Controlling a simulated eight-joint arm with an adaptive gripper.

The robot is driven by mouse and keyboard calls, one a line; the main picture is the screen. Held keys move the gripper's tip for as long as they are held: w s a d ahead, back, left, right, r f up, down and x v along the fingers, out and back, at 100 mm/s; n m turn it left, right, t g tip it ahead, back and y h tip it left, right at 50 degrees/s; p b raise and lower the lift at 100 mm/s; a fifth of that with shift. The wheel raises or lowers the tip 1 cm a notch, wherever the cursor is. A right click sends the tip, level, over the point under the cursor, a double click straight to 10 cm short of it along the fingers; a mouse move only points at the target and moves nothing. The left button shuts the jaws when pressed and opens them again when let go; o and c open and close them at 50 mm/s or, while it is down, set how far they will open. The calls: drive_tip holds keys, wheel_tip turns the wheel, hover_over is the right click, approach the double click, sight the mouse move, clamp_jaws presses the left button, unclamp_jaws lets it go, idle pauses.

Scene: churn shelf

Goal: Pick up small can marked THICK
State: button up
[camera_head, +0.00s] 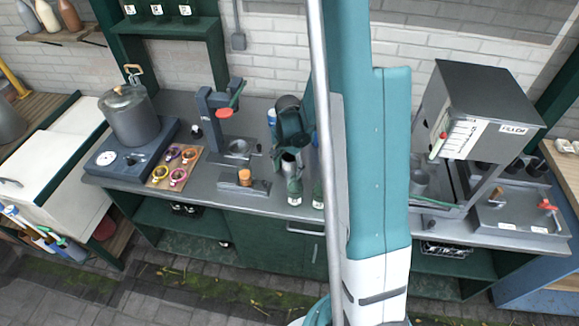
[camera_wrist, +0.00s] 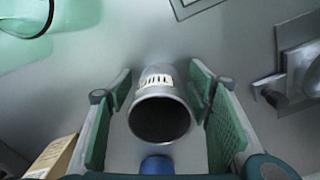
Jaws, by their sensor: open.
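A small grey metal can (camera_wrist: 158,78) with a dark round open mouth and a white label band shows in the wrist view. The print on the label is too small to read. My gripper (camera_wrist: 160,88) is open, with one green padded finger on each side of the can and gaps between pads and can. In the head view my gripper (camera_head: 291,137) is above the counter, left of my teal arm column. A grey can (camera_head: 288,163) shows just below it, partly hidden.
A blue round thing (camera_wrist: 157,165) lies just below the can's mouth in the wrist view. A tan box (camera_wrist: 52,158) is at lower left. On the grey counter (camera_head: 205,183) stand a pot (camera_head: 130,117), a board with colored rings (camera_head: 174,166) and a large machine (camera_head: 480,100).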

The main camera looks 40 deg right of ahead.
drive_tip(key=shift+c, duration=0.2)
idle(0.3)
drive_tip(key=c, duration=1)
drive_tip(key=shift+r, duration=0.1)
drive_tip(key=shift+r, duration=4.85)
